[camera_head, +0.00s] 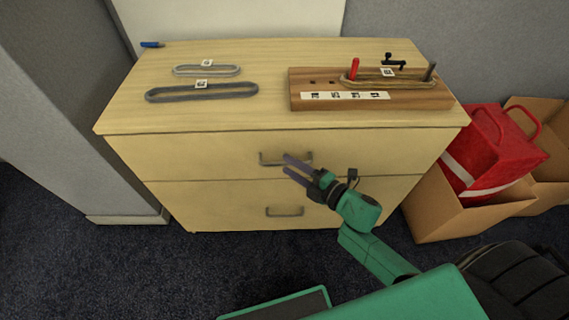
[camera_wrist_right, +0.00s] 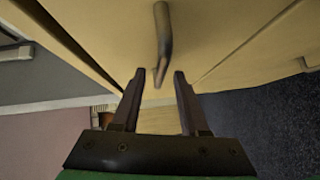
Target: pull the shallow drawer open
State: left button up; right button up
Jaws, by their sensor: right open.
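The wooden cabinet has two drawer fronts, an upper one (camera_head: 215,152) and a lower one (camera_head: 215,205). Both look closed, flush with the cabinet. The upper drawer has a grey bar handle (camera_head: 268,160). My right gripper (camera_head: 287,163) is open in front of this handle, its fingertips overlapping it in the head view. In the right wrist view, the handle (camera_wrist_right: 164,35) runs toward the gap between the open fingertips (camera_wrist_right: 160,75), its near end lined up between them. I cannot tell whether the fingers touch it. My left gripper is not in view.
The lower drawer has its own handle (camera_head: 285,211). On the cabinet top are a wooden peg board (camera_head: 300,100), two looped bands (camera_head: 202,92) and a blue object (camera_head: 152,44). Cardboard boxes (camera_head: 430,205) and a red bag (camera_head: 490,150) stand at right. Carpet in front is clear.

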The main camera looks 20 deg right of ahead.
jog(key=x, duration=0.2)
jog(key=shift+w+a, duration=0.15)
jog(key=shift+w, duration=0.1)
grip_shut()
jog(key=shift+f, duration=0.1)
dwell(1.1)
